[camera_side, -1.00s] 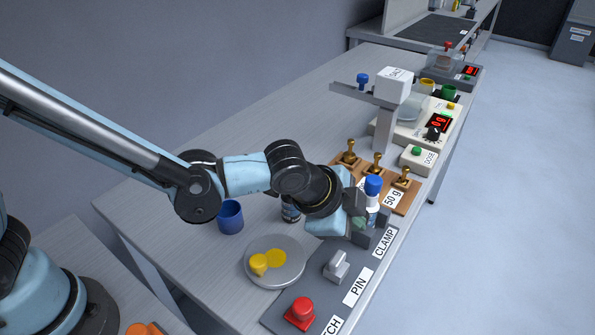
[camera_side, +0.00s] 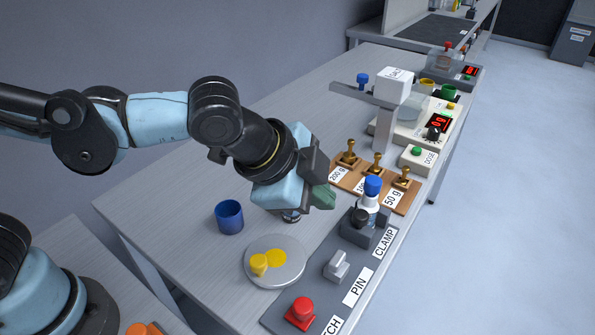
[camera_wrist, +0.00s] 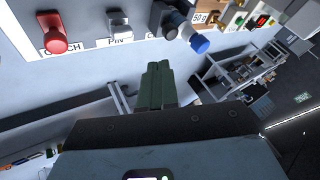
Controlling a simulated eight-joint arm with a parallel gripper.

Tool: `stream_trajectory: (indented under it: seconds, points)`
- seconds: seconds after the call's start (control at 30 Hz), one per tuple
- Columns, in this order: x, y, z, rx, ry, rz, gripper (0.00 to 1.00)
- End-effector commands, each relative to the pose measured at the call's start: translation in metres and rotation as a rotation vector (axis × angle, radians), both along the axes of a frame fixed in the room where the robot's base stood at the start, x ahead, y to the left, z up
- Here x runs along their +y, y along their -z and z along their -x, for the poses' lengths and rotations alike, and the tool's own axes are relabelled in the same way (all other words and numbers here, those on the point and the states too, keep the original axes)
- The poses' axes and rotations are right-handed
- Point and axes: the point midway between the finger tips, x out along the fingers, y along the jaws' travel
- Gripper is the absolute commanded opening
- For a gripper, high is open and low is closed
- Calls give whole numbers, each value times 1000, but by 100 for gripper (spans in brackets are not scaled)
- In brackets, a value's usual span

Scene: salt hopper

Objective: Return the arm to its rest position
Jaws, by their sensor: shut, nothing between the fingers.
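My gripper (camera_side: 322,197) is in the air above the bench, left of the clamp block. Its green fingers are together and empty, and they also show in the wrist view (camera_wrist: 158,85). A blue-capped bottle (camera_side: 370,200) stands upright in the dark clamp block (camera_side: 366,231), apart from my gripper. The blue cap also shows in the wrist view (camera_wrist: 200,44). My arm hides part of the bench and most of a dark item (camera_side: 291,217) below the gripper.
A blue cup (camera_side: 229,217) and a round plate (camera_side: 291,273) with yellow pieces stand below. The grey panel holds a red knob (camera_side: 300,312) and a pin handle (camera_side: 337,265). Brass weights (camera_side: 376,163) and the salt hopper (camera_side: 393,85) stand further back. The bench's back left is clear.

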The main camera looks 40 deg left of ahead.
Motion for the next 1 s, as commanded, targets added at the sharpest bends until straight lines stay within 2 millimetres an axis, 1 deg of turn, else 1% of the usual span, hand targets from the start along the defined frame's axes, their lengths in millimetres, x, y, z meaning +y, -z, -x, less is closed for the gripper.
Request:
stream_trajectory:
  seconds: [0.07, 0.17, 0.27, 0.3, 0.37, 0.4, 0.5, 0.6, 0.7, 0.8, 1.0]
  points:
    - [6, -2, 0, 4, -17, 6, 0]
    - [30, -3, -3, 20, -102, 33, 0]
    - [74, -3, -6, 49, -266, 94, 0]
    - [95, -2, -6, 62, -348, 125, 0]
    - [126, 0, -3, 79, -475, 177, 0]
    - [145, 2, 1, 90, -559, 213, 0]
    - [186, 7, 12, 108, -751, 298, 0]
    - [216, 13, 23, 119, -907, 371, 0]
    - [234, 18, 32, 122, -1011, 421, 0]
    - [243, 21, 37, 124, -1066, 451, 0]
    - [245, 21, 38, 125, -1082, 459, 0]
